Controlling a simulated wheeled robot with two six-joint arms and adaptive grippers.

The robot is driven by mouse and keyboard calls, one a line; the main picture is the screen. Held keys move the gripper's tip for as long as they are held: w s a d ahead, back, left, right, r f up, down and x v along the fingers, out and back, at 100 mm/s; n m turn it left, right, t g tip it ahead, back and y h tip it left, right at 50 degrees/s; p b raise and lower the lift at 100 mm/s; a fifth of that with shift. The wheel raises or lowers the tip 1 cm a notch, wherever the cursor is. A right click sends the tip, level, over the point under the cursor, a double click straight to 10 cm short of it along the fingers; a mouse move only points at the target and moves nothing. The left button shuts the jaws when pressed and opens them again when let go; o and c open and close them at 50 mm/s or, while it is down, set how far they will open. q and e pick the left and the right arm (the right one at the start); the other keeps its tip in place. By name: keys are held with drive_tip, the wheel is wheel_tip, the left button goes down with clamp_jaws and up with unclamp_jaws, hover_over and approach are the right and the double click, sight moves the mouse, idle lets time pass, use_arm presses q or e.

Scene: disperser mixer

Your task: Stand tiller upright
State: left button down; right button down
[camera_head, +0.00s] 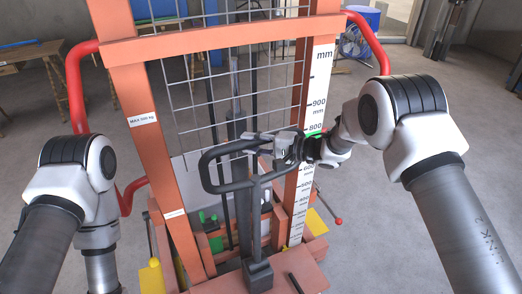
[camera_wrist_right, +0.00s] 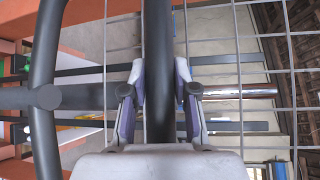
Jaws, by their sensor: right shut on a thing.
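The tiller (camera_head: 207,172) is a black closed-loop handle on a dark shaft that rises from a block at the foot of the orange stacker. In the head view the shaft looks roughly upright; its exact lean is hard to tell. My right gripper (camera_head: 288,150) is at the right end of the loop. In the right wrist view the two fingers of my right gripper (camera_wrist_right: 158,108) are closed around a black bar of the tiller (camera_wrist_right: 158,45), with another part of the loop to the left. My left arm hangs at the left; its gripper is out of view.
The orange stacker frame (camera_head: 178,190) stands right behind the tiller, with a wire mesh guard (camera_head: 215,85) and a white height scale (camera_head: 310,130). Red side handles (camera_head: 76,95) curve out on both sides. A blue fan (camera_head: 353,42) is at the back. Grey floor is open around.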

drive_tip(key=shift+w+r, duration=0.3)
drive_tip(key=shift+r, duration=0.05)
drive_tip(key=shift+r, duration=0.1)
drive_tip(key=c, duration=0.9)
unclamp_jaws()
drive_tip(key=shift+w, duration=0.15)
drive_tip(key=shift+w+a+f, duration=0.15)
drive_tip(key=shift+f, duration=0.15)
drive_tip(key=v, duration=1.2)
drive_tip(key=shift+a, duration=0.15)
